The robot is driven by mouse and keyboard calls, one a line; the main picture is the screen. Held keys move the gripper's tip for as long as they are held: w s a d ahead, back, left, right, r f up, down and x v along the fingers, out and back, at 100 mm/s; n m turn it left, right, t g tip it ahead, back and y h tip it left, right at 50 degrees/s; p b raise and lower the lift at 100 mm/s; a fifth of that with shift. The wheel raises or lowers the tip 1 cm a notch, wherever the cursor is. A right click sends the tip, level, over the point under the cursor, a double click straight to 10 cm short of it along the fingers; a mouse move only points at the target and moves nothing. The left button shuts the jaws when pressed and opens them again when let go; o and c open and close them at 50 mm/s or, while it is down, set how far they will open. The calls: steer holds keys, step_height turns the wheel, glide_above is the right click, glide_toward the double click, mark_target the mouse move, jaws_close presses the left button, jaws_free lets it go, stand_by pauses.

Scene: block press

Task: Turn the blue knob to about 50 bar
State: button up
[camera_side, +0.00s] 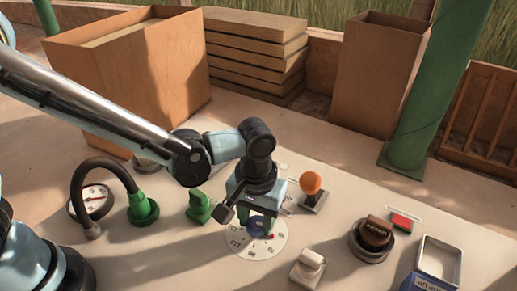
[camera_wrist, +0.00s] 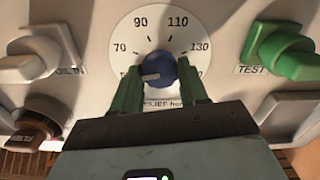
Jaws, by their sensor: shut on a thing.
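The blue knob (camera_wrist: 160,70) sits in the middle of a round white dial (camera_wrist: 148,28) with marks 70, 90, 110 and 130. A pale pointer line on the knob points left, a little below the 70 mark. The number there is mostly hidden by a finger. My gripper (camera_wrist: 161,88) has its green fingers shut on the knob, one on each side. In the side view my gripper (camera_side: 258,224) reaches down over the dial (camera_side: 240,247), and the blue knob (camera_side: 257,229) shows only partly between the fingers.
In the wrist view a white knob (camera_wrist: 32,58) is left of the dial and a green knob (camera_wrist: 288,56) right. In the side view an orange ball lever (camera_side: 311,183), white switch (camera_side: 308,266), brown knob (camera_side: 375,233), green handle (camera_side: 199,206) and gauge (camera_side: 91,200) stand nearby.

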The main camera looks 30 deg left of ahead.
mark_target(256, 222)
steer(key=shift+n, duration=1.1)
steer(key=o, duration=1.1)
steer(key=shift+c, duration=0.2)
step_height(256, 222, up, 12)
steer(key=s+a+m+t, duration=0.1)
steer(key=a+m+t, duration=0.1)
steer(key=a, duration=0.9)
steer(key=s+a+m+t, duration=0.2)
steer(key=a+t, duration=0.3)
steer(key=a, duration=0.6)
steer(key=shift+s+a+r, duration=0.15)
steer(key=shift+s+a, duration=0.1)
